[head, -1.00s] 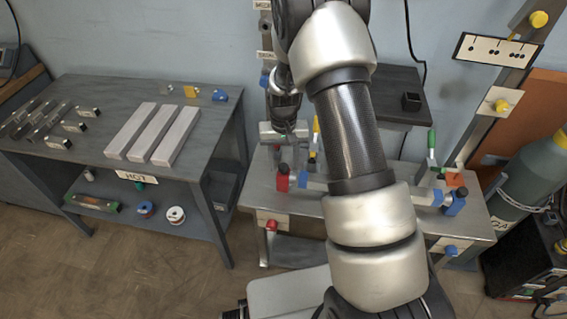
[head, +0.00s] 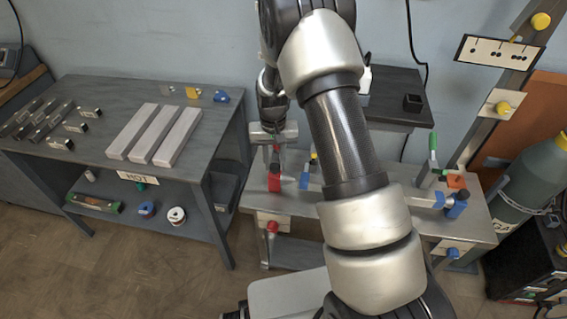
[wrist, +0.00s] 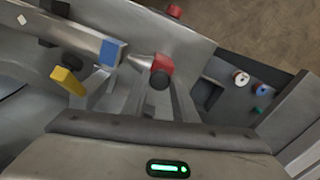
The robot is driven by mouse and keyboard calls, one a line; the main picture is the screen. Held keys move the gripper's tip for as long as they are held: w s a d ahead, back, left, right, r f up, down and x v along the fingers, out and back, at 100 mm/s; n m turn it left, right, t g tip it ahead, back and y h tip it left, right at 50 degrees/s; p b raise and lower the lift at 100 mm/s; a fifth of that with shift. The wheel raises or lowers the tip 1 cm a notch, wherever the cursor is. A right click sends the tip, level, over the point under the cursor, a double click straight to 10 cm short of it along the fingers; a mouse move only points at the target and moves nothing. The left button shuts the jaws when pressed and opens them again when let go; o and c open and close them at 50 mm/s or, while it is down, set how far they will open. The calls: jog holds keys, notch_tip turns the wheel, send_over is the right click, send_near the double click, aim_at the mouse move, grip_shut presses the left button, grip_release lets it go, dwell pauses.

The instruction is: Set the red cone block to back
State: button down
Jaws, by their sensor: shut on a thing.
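The red cone block (head: 274,183) stands at the left end of the grey metal bench (head: 262,203). In the wrist view the red cone block (wrist: 162,64) shows a grey metal cone pointing left and a dark knob on top. My gripper (head: 276,153) comes down from above, its fingers on either side of the block's upper part. In the wrist view my gripper (wrist: 160,88) is shut on the red cone block at its handle. The exact contact is partly hidden by the fingers.
A blue block (head: 304,180) stands just right of the red one, with a grey bar (wrist: 75,38) running from it in the wrist view. A yellow block (wrist: 67,81) is nearby. A red knob (head: 271,227) is on the bench front. My arm hides the bench middle.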

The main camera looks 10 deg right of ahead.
jog(key=shift+w+a, duration=0.1)
jog(key=shift+a, duration=0.25)
jog(key=c, duration=1.4)
grip_release()
jog(key=shift+a, duration=0.1)
jog(key=shift+c, duration=0.2)
jog(key=shift+r, duration=0.55)
notch_tip(320, 180, up, 16)
jog(key=p, duration=0.2)
jog(key=shift+r+p, duration=0.15)
jog(key=shift+p, duration=0.15)
